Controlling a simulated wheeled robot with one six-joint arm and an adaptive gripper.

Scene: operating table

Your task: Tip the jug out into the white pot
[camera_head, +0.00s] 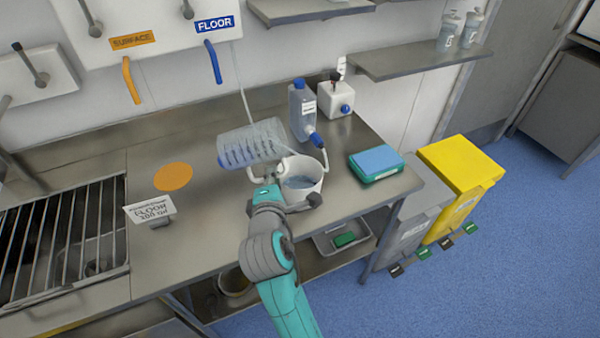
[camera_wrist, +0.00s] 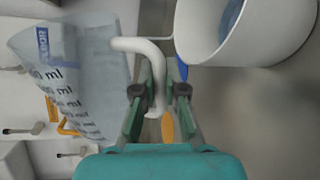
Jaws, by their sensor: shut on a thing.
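I cannot tell whether liquid is leaving the jug.
A clear bottle with a blue cap (camera_head: 302,112) and a white box (camera_head: 337,100) stand behind the pot. A teal and blue pack (camera_head: 376,162) lies to its right.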

